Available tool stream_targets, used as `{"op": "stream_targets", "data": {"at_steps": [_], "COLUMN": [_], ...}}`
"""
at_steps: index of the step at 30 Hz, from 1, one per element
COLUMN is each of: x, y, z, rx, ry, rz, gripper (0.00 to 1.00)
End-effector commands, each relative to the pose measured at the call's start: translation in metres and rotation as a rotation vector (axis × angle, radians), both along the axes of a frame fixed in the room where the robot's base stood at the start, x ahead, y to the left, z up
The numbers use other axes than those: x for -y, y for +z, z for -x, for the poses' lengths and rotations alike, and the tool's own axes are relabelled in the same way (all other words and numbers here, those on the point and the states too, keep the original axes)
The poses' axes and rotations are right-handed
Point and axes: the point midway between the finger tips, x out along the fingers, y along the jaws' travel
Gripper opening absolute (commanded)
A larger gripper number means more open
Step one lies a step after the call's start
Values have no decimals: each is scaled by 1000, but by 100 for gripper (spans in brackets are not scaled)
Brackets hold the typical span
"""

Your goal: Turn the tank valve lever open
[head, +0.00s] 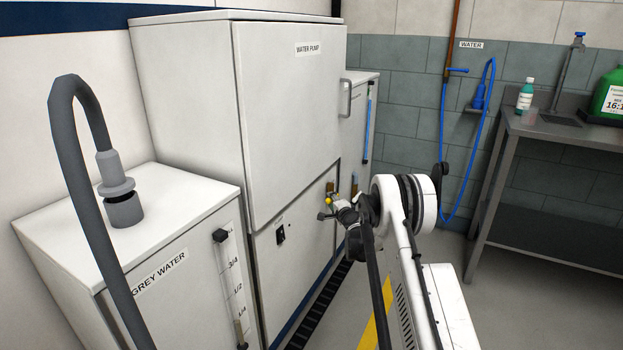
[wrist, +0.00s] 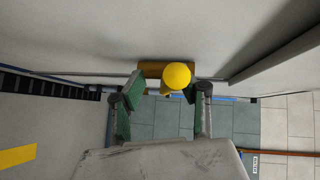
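The valve lever shows as a round yellow knob (head: 329,199) low on the front of the white water pump cabinet. In the wrist view the yellow knob (wrist: 176,76) sits in front of a brass-coloured part (wrist: 150,69). My gripper (wrist: 168,94) is open, with its green-padded fingers on either side of the knob's line. The knob is nearer the right finger, and I see a gap on the left. In the head view my gripper (head: 327,213) is right by the knob. Whether a finger touches it, I cannot tell. The lever's stem is mostly hidden.
The water pump cabinet (head: 285,120) stands behind the knob. A grey water tank (head: 185,280) with a grey hose (head: 75,190) is at the left. A metal table (head: 555,130) stands at the right. The floor between is clear.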

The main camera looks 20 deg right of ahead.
Motion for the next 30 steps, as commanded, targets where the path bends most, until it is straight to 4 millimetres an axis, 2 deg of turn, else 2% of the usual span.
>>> {"op": "stream_targets", "data": {"at_steps": [3,6,27,30], "x": [14,11,1,-8], "y": [-5,3,19,35], "z": [-3,18,136,133], "rx": [29,27,24,13], "ry": [-9,-7,-6,13], "rz": [30,30,29,49], "gripper": [32,32,32,32]}}
